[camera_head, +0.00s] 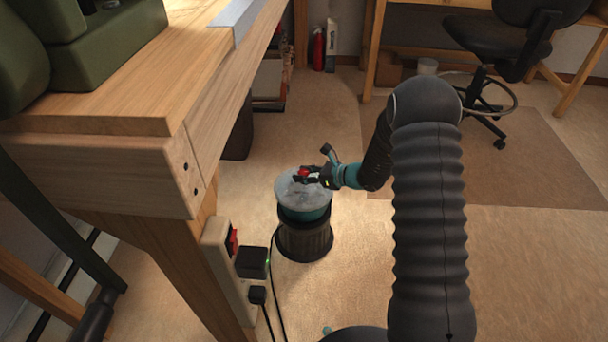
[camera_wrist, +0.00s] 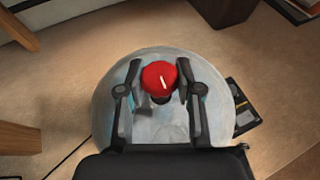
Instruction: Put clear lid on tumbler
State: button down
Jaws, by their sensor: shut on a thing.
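The clear lid (camera_head: 292,190) has a red knob (camera_wrist: 159,75) at its middle. In the head view it sits at the top of the teal-rimmed tumbler (camera_head: 305,214), which stands on a dark, ribbed round stand on the floor. I cannot tell whether the lid is fully seated. My gripper (camera_head: 306,176) reaches in from the right and is shut on the knob. In the wrist view its two fingers (camera_wrist: 161,88) flank the knob, with the clear disc spread below them. The wrist view hides most of the tumbler under the lid.
A wooden workbench (camera_head: 120,150) stands close on the left, with a power strip (camera_head: 222,262) on its leg and cables hanging near the stand. A black office chair (camera_head: 500,45) is at the back right. The floor on the right is mostly clear.

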jog(key=shift+f, duration=0.15)
jog(key=c, duration=0.8)
grip_release()
jog(key=shift+o, duration=0.2)
